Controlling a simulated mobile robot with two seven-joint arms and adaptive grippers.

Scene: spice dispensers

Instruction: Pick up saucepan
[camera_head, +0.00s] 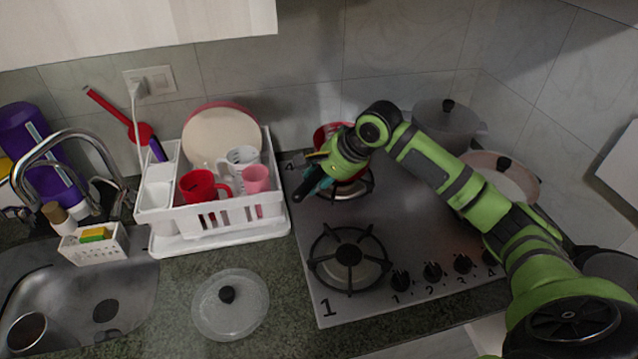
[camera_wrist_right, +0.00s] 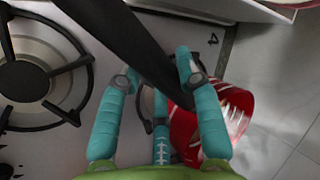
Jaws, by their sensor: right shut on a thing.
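The red saucepan (camera_head: 328,131) is at the back left burner of the hob, mostly hidden behind my right gripper (camera_head: 320,177). Its black handle (camera_head: 302,190) points toward the front left. In the right wrist view the handle (camera_wrist_right: 128,42) runs between the teal fingers of my right gripper (camera_wrist_right: 155,66), which are shut on it. The red body (camera_wrist_right: 236,105) shows at the right there, partly covered by a finger. I cannot tell whether the saucepan is clear of the burner. My left gripper is not in view.
A white dish rack (camera_head: 225,216) with cups and plates stands close left of the hob. A glass lid (camera_head: 230,304) lies on the counter. A lidded grey pot (camera_head: 448,122) and a lidded pan (camera_head: 522,178) stand on the right. The front left burner (camera_head: 348,257) is free.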

